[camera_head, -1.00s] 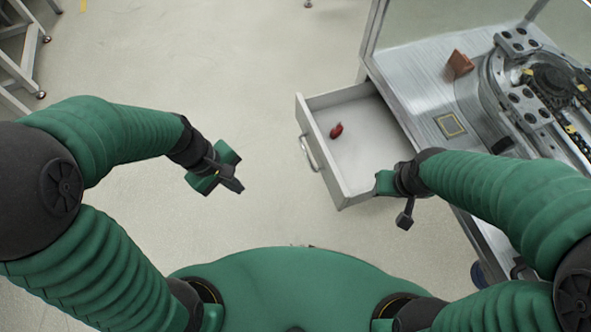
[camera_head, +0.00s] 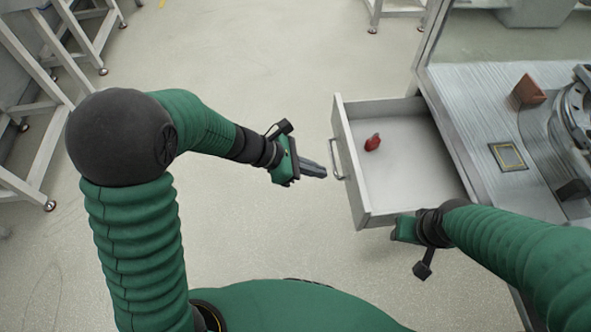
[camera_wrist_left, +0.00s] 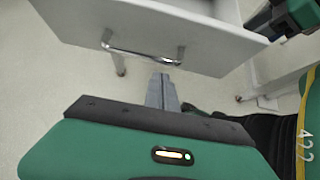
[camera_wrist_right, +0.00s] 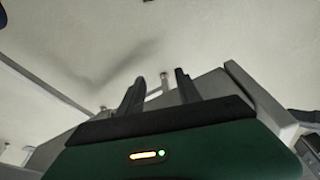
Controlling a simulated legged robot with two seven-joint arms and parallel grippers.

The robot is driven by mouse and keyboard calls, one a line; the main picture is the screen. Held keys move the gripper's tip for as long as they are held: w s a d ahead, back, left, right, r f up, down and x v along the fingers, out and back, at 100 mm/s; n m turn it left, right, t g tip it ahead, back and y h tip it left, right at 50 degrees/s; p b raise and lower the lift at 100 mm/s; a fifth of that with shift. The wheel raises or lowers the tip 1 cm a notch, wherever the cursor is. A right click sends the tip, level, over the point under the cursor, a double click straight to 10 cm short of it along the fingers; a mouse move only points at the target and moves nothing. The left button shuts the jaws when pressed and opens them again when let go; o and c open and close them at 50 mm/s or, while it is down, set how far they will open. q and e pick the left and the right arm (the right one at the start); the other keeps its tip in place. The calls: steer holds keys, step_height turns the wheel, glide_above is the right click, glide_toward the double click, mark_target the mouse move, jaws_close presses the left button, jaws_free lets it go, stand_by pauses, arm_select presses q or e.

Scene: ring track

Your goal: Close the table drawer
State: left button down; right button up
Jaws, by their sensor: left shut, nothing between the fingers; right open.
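The table drawer (camera_head: 400,199) is pulled out from the metal table and open, with a red object (camera_head: 373,142) lying inside. Its front panel (camera_head: 350,165) faces left and carries a metal bar handle (camera_head: 336,158). My left gripper (camera_head: 324,172) is shut and empty, its fingertips just left of the handle. In the left wrist view the fingers (camera_wrist_left: 162,80) point at the front panel just below the handle (camera_wrist_left: 140,52); I cannot tell whether they touch. My right gripper (camera_head: 398,232) is by the drawer's near side; its spread fingers show in the right wrist view (camera_wrist_right: 158,85).
The metal table (camera_head: 485,95) stands at the right, with a brown block (camera_head: 528,91), a yellow-edged square plate (camera_head: 508,157) and part of the ring track (camera_head: 572,115) on it. Metal frames (camera_head: 45,130) stand at the far left. The floor left of the drawer is clear.

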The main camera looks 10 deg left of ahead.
arm_select(q)
steer(key=p, duration=0.3)
glide_toward(408, 173)
steer(key=d, duration=0.2)
steer(key=w+d+p, duration=0.1)
steer(key=d, duration=0.1)
steer(key=w+d+p, duration=0.1)
steer(key=d, duration=0.1)
steer(key=shift+w+d+r, duration=0.25)
steer(key=shift+d, duration=0.1)
steer(key=shift+d+r, duration=0.15)
arm_select(e)
steer(key=r, duration=0.1)
steer(key=w+a+r, duration=0.1)
steer(key=r, duration=0.3)
steer(key=shift+w+a+r, duration=0.15)
steer(key=shift+a+r, duration=0.1)
steer(key=shift+a, duration=0.1)
